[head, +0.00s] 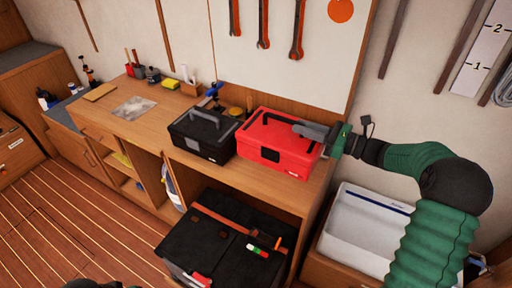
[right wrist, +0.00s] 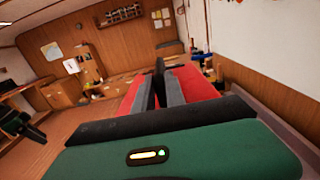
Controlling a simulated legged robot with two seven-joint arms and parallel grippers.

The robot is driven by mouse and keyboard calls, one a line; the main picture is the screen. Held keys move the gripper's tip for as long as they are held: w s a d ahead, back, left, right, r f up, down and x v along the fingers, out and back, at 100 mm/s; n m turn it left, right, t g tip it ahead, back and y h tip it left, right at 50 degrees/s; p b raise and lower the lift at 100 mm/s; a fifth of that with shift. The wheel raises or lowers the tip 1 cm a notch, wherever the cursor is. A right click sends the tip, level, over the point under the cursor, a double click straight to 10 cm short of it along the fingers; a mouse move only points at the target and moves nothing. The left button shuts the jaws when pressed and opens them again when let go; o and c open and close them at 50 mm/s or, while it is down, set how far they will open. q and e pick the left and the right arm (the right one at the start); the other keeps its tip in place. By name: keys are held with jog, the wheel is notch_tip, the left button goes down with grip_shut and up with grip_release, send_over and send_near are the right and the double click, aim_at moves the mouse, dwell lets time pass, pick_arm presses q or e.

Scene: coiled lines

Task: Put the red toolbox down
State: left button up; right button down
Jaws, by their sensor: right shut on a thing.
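The red toolbox (head: 278,145) sits at the right end of the wooden workbench, just right of a black toolbox (head: 203,136). Its base appears to rest on the bench top, though I cannot see the contact clearly. My right gripper (head: 312,131) reaches in from the right and is shut at the top of the red toolbox, on its handle. In the right wrist view the red lid (right wrist: 188,86) shows on both sides of the dark gripper fingers (right wrist: 160,88).
The wooden workbench (head: 150,117) has clear room left of the black toolbox. Below stands a large black chest (head: 222,235) with a strap. A white bin (head: 365,232) stands right of the bench. Wrenches (head: 297,30) hang on the wall behind.

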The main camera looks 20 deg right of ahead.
aim_at(301, 138)
jog(key=f, duration=0.1)
jog(key=a+f, duration=0.1)
jog(key=f, duration=0.1)
jog(key=shift+s+f, duration=0.1)
jog(key=shift+s, duration=0.1)
jog(key=shift+s+a+f, duration=0.35)
jog(key=shift+a+f, duration=0.35)
jog(key=shift+a, duration=0.1)
jog(key=f, duration=0.4)
jog(key=shift+w+d, duration=0.3)
jog(key=shift+d, duration=0.05)
jog(key=shift+d+f, duration=0.2)
jog(key=shift+d, duration=0.2)
jog(key=shift+s+d, duration=0.1)
jog(key=shift+d, duration=0.1)
jog(key=c, duration=1.6)
grip_release()
jog(key=shift+s, duration=0.1)
jog(key=shift+o, duration=1)
jog(key=shift+a, duration=0.2)
jog(key=shift+a+r, duration=0.15)
jog(key=shift+a, duration=0.3)
pick_arm(q)
jog(key=shift+s+a+f+b, duration=0.4)
jog(key=shift+a+f+b, duration=0.15)
jog(key=shift+a, duration=0.2)
pick_arm(e)
jog(key=shift+d+v, duration=0.2)
jog(key=shift+v, duration=5.9)
